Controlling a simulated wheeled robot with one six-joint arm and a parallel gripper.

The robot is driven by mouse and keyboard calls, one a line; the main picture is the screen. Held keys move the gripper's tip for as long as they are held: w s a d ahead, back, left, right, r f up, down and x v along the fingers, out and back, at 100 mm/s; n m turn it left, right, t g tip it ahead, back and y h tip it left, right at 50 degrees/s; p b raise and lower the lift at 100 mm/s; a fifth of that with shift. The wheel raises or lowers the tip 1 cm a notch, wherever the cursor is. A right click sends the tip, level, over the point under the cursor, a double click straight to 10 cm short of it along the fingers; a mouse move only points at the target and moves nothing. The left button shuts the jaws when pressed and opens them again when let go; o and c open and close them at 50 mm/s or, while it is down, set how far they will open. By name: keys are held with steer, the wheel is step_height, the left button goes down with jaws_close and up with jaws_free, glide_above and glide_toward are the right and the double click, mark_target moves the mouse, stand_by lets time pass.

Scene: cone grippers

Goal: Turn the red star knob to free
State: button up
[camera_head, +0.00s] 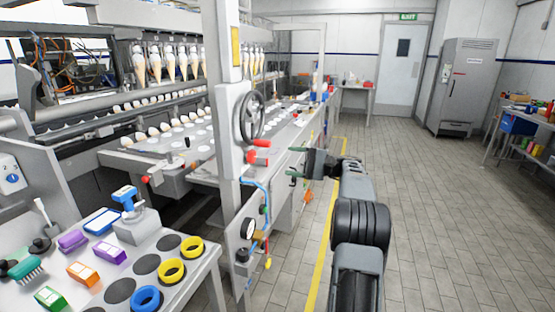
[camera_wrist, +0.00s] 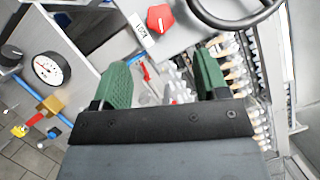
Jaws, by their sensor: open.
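The red star knob (camera_wrist: 160,18) is at the top of the wrist view, on a pale panel beside a white label that seems to read LOCK. In the head view a red knob (camera_head: 257,157) shows on the white column below the handwheel, side-on. My gripper (camera_wrist: 160,60) is open, its two green fingers apart with nothing between them. In the wrist view the knob lies beyond the fingertips, apart from them. In the head view my gripper (camera_head: 297,162) is to the right of the column, with a gap to the knob.
The black handwheel (camera_head: 252,117) is just above the knob. A pressure gauge (camera_wrist: 48,68) and a brass valve (camera_wrist: 50,106) sit lower on the machine. A table with yellow rings (camera_head: 191,247) stands at front left. The tiled floor at right is clear.

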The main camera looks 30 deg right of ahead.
steer(key=shift+v, duration=1.3)
steer(key=shift+o, duration=0.2)
steer(key=shift+r, duration=0.1)
step_height(320, 180, up, 8)
steer(key=s+m+t+p, duration=0.1)
steer(key=s+m+p, duration=0.1)
steer(key=p, duration=0.7)
steer(key=m+t+h+p, duration=0.2)
steer(key=m+h+p, duration=0.25)
steer(key=m, duration=0.55)
glide_toward(254, 157)
steer(key=p+x, duration=0.2)
steer(key=x, duration=0.7)
steer(key=shift+d+p, duration=0.1)
steer(key=shift+p, duration=0.3)
steer(key=shift+c, duration=0.4)
